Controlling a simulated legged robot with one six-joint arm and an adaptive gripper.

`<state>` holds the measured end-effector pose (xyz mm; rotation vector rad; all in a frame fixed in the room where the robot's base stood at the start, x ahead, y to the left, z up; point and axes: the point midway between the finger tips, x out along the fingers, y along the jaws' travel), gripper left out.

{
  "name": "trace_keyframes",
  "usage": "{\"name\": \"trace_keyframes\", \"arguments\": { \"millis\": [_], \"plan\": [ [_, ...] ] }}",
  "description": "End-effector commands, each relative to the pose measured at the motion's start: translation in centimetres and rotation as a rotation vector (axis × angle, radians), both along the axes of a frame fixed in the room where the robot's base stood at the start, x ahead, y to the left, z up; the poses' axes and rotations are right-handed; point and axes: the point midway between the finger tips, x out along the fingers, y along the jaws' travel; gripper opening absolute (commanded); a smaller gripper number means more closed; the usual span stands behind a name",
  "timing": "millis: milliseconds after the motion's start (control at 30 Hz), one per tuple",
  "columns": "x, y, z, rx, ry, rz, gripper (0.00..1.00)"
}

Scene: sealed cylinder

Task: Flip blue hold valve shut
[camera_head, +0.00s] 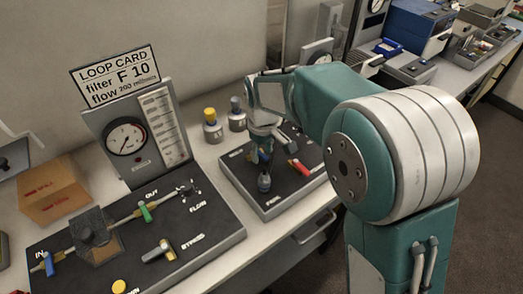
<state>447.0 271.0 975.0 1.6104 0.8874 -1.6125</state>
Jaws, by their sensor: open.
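My gripper (263,147) points down over the small dark panel (250,200) on the bench, at the end of my green arm. It is open. A small bluish part (264,183) stands upright on this panel just below the gripper; a further blue patch shows by the fingers. I cannot tell which of these is the blue hold valve, nor whether the fingers touch it. A red handle (299,168) lies on the same panel, right of the gripper. A different blue handle (48,264) sits at the IN mark of the larger left panel.
The larger panel (215,236) carries a green handle (145,212), a pale bypass handle (158,251) and a yellow button (119,287). A cardboard box (52,192) is at left.

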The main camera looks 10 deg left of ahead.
Motion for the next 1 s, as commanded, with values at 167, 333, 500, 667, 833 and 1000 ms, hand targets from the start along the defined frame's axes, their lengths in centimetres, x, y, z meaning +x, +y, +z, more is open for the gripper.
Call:
{"name": "trace_keyframes", "arguments": {
  "millis": [167, 333, 500, 667, 833, 1000],
  "plan": [
    [0.01, 0.1, 0.0, -0.001, 0.0, 0.0, 0.33],
    [0.03, 0.19, -0.04, -0.002, 0.0, 0.0, 0.0],
    [0.01, 0.24, -0.06, -0.001, 0.0, -0.009, 0.0],
    [-0.2, 0.41, -0.08, -0.001, -0.001, -0.089, 0.0],
    [-0.35, 0.54, -0.1, -0.001, -0.001, -0.154, 0.0],
    [-0.35, 0.55, -0.11, -0.001, -0.001, -0.159, 0.0]
  ]
}}
